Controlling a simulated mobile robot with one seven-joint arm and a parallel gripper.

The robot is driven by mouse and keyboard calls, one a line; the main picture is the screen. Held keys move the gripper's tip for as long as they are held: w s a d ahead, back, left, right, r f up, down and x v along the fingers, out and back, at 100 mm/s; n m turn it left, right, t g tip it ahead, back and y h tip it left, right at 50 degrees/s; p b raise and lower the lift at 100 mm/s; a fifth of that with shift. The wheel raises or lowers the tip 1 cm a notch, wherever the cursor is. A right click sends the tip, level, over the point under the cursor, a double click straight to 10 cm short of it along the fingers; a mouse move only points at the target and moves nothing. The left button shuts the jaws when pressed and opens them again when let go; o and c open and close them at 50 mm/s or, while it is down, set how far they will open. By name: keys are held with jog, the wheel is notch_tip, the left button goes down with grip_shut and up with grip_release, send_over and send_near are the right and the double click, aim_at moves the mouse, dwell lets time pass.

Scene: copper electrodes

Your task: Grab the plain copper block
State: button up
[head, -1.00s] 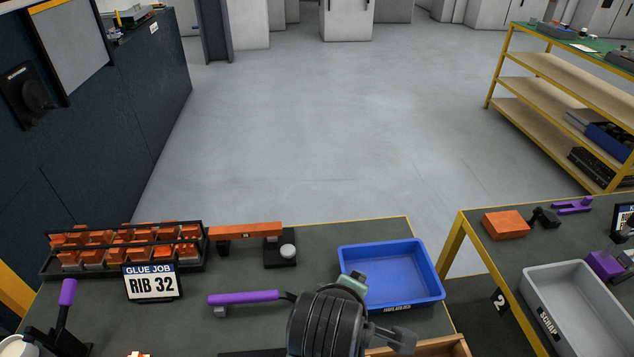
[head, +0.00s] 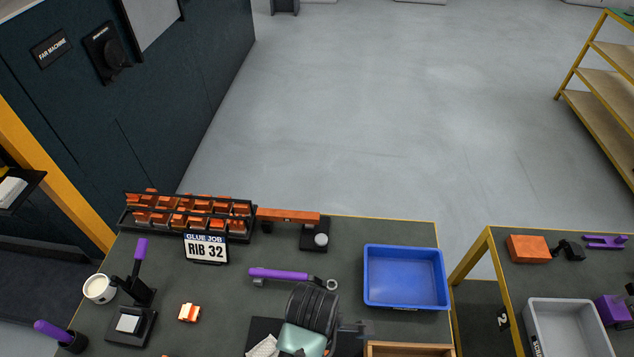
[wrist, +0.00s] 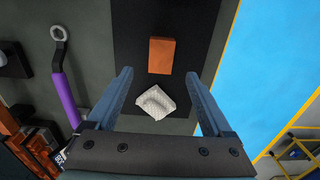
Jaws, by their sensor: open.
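A plain copper block (wrist: 161,55), an orange-brown box with flat faces, lies on a black mat (wrist: 132,35) in the wrist view. My gripper (wrist: 158,74) is open and empty. The block is ahead of the fingertips, near the middle of the gap, and apart from both fingers. A crumpled whitish cloth (wrist: 155,102) shows between the fingers, just below the block in the picture. In the head view the mat (head: 262,328) and cloth (head: 262,347) show in part, and my arm hides the area where the block lies.
A purple-handled wrench (head: 282,275) lies behind my arm. A blue bin (head: 405,277) stands to the right. A small orange-and-white piece (head: 189,312) and a rack of copper pieces (head: 188,213) are to the left. Another copper block (head: 528,249) sits on the right table.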

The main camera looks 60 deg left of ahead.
jog(key=shift+w+d+f+p, duration=0.15)
jog(key=shift+f+p, duration=0.15)
jog(key=shift+f, duration=1.4)
jog(key=shift+d+f+p, duration=0.1)
jog(key=shift+f+p, duration=0.15)
jog(key=shift+f, duration=1.4)
grip_shut()
jog(key=shift+w+r, duration=0.1)
